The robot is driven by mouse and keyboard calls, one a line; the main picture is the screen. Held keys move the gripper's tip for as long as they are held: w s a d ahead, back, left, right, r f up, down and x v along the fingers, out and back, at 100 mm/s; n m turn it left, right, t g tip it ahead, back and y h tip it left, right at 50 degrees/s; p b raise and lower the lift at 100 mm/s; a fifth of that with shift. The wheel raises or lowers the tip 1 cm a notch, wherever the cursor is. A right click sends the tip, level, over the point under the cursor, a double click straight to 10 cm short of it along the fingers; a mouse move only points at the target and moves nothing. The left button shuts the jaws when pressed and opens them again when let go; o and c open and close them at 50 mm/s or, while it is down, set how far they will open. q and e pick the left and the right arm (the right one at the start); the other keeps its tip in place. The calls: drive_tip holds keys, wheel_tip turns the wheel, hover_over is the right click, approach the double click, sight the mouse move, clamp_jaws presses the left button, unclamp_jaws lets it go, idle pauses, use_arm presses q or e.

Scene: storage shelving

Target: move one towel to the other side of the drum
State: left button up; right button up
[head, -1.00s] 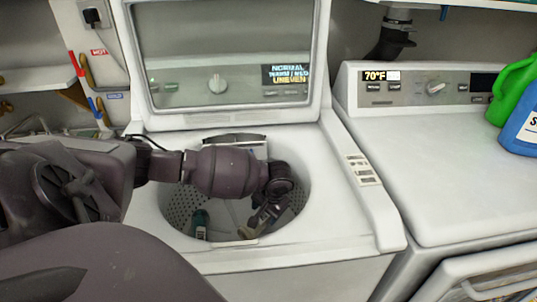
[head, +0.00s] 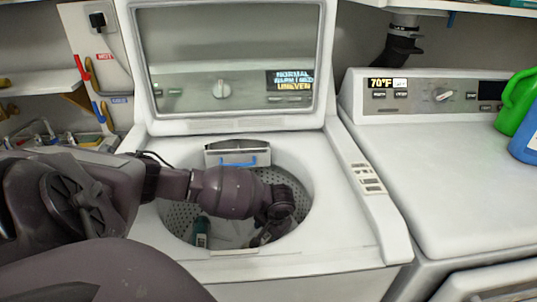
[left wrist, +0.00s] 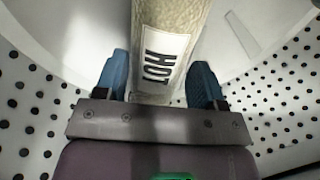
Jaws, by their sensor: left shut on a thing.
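The washer drum (head: 176,214) is an open, perforated metal tub under the raised lid. My left arm reaches in over it, and my left gripper (head: 262,236) is low inside at the right of the drum. The left wrist view shows the gripper's blue fingers (left wrist: 157,85) on either side of a beige, textured rolled towel (left wrist: 148,20) with a white "HOT" label; the gripper is shut on it. A dark teal item with a pale label (head: 201,231), perhaps another towel, stands at the drum's left. My right gripper is not in view.
A pale dispenser with a blue handle (head: 237,154) is at the drum's back rim. The raised lid (head: 235,125) stands behind. A second machine (head: 440,170) is at right, with green (head: 516,105) and blue (head: 525,140) jugs on its right edge. The washer's front rim is clear.

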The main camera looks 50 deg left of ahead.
use_arm(q)
drive_tip(key=shift+f, duration=0.2)
drive_tip(key=o, duration=1.1)
drive_tip(key=shift+c, duration=0.2)
drive_tip(key=shift+r, duration=0.5)
drive_tip(key=p+v, duration=0.1)
drive_tip(key=v, duration=0.3)
drive_tip(key=shift+w+r, duration=0.1)
drive_tip(key=shift+r, duration=0.3)
drive_tip(key=p+v, duration=0.2)
drive_tip(key=v, duration=0.5)
drive_tip(key=shift+r, duration=0.2)
drive_tip(key=shift+d, duration=0.15)
